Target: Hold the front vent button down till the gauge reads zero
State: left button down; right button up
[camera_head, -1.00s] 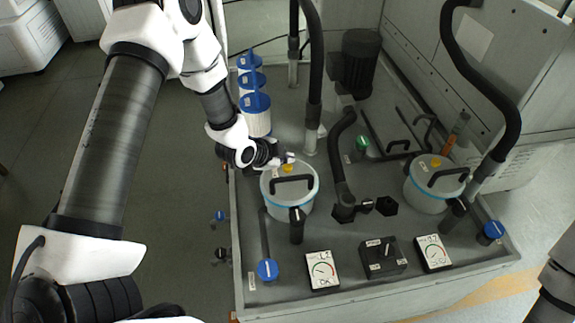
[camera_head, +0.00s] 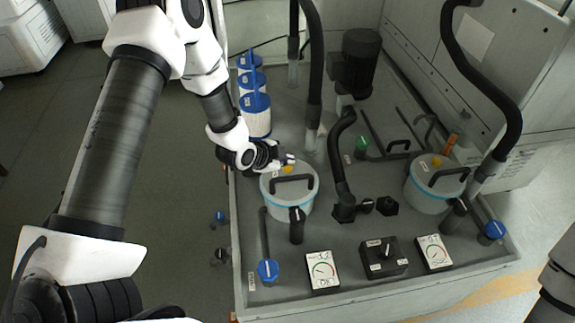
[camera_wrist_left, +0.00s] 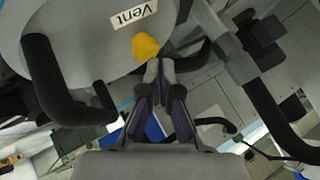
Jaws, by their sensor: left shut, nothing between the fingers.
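A white pot (camera_head: 289,203) with a grey lid and blue band stands at the left of the grey bench. Its yellow vent button (camera_head: 288,169) sits at the lid's far edge. In the left wrist view the yellow button (camera_wrist_left: 145,46) is beside a "Vent" label (camera_wrist_left: 133,15). My left gripper (camera_head: 290,160) is shut and empty, its tips close to the button. The closed fingertips (camera_wrist_left: 160,70) appear just beside the button; I cannot tell whether they touch. A white dial gauge (camera_head: 322,270) lies at the bench front; its reading is too small to tell. My right gripper is out of view.
A second pot (camera_head: 432,190) with its own yellow button and a second gauge (camera_head: 434,253) stand at the right. A black switch box (camera_head: 383,258) sits between the gauges. Black hoses (camera_head: 338,160) rise near the pot. Blue-topped filters (camera_head: 255,112) stand behind.

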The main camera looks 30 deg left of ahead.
aim_at(286, 167)
pick_arm(q)
jog(key=shift+f, duration=0.5)
jog(key=shift+r, duration=0.15)
dwell(2.4)
jog(key=shift+r+p, duration=0.6)
jog(key=shift+r, duration=0.25)
notch_tip(286, 167, up, 5)
jog(key=p, duration=0.4)
